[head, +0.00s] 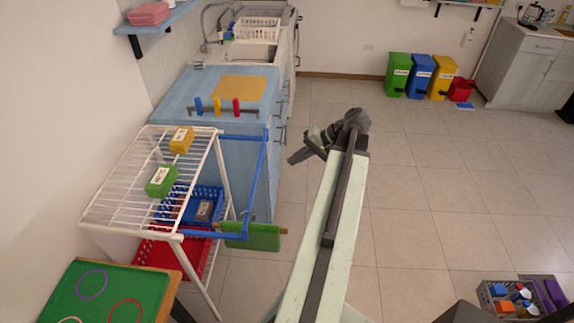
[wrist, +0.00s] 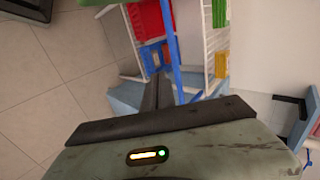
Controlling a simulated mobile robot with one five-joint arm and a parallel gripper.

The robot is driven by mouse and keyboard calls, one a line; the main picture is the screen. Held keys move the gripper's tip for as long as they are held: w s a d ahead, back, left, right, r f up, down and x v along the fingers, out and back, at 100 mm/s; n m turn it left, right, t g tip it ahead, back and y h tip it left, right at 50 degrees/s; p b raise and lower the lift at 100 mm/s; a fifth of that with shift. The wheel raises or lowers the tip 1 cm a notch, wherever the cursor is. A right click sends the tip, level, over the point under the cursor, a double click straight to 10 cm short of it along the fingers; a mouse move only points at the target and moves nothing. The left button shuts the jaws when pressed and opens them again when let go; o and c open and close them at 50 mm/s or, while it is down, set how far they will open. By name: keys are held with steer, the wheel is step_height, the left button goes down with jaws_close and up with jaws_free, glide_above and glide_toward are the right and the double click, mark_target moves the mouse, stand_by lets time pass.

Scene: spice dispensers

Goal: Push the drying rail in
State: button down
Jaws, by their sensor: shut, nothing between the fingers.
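The blue drying rail (head: 259,180) sticks out to the right from the white wire rack (head: 222,178), with a gap between its outer bar and the rack. A green piece (head: 252,236) hangs at its near end. My gripper (head: 293,159) is shut and empty, to the right of the rail's outer bar in the head view. In the wrist view, my gripper (wrist: 158,80) points towards the blue rail bar (wrist: 171,45), whose lower end lies close to the fingertips. I cannot tell whether they touch.
Yellow and green blocks (head: 161,181) lie on the rack's top, with blue and red baskets (head: 216,243) below. A blue counter (head: 190,88) stands behind the rail. A green board (head: 60,300) is at the front left. The tiled floor to the right is mostly clear.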

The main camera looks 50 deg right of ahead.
mark_target(257, 175)
steer(key=w+a+f+b, duration=0.4)
steer(key=w+a+f, duration=0.1)
steer(key=w, duration=0.3)
steer(key=shift+w+f, duration=0.1)
